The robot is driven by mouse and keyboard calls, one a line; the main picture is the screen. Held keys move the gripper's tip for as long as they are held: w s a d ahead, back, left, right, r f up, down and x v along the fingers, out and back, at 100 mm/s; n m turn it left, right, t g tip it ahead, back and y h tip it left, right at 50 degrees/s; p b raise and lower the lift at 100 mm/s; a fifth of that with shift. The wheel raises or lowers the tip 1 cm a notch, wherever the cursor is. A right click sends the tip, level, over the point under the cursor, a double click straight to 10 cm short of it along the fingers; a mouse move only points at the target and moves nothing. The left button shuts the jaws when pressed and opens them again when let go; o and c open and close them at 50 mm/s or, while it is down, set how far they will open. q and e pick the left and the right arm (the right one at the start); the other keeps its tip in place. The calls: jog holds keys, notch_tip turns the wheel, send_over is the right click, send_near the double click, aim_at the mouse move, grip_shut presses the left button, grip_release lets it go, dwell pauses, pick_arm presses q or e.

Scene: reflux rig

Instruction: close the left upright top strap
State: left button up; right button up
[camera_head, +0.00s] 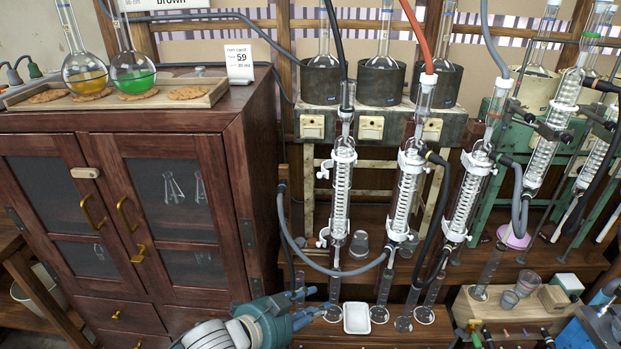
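The leftmost upright glass condenser (342,190) stands in front of the rack, with a pale coil inside. A white strap or clip (325,169) sticks out to the left near its top; it looks swung open, but it is small. A similar white clip (323,237) sits lower on the same condenser. My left gripper (316,303) is at the bottom centre, well below the top strap and near the glass cylinders. Its two fingers look apart, with nothing visible between them. Part of my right gripper (604,297) shows at the lower right edge; its fingers are not clear.
More condensers (408,190) stand close to the right, with hoses hanging between them. A grey hose (330,268) loops across the lower front. A wooden cabinet (150,210) fills the left. A white dish (356,318) and glass cylinders stand low in front.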

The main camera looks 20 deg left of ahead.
pick_arm(q)
jog(key=w+a+r+m+t+h, duration=0.1)
jog(key=w+a+r+m+h, duration=0.2)
jog(key=w+r+m, duration=0.4)
jog(key=m+t+h, duration=0.2)
jog(key=m+h, duration=0.2)
jog(key=m, duration=0.2)
send_near(318, 176)
jog(key=p+x, duration=0.5)
jog(key=x, duration=0.2)
jog(key=shift+w+d+r, duration=0.1)
jog(key=shift+r, duration=0.1)
jog(key=shift+w+d+f, duration=0.15)
jog(key=shift+w+d, duration=0.05)
jog(key=shift+w, duration=0.1)
pick_arm(e)
jog(key=r, duration=0.3)
jog(key=d+r, duration=0.1)
jog(key=r, duration=0.1)
jog(key=shift+w, duration=0.3)
pick_arm(q)
grip_shut()
pick_arm(e)
jog(key=shift+a, duration=0.2)
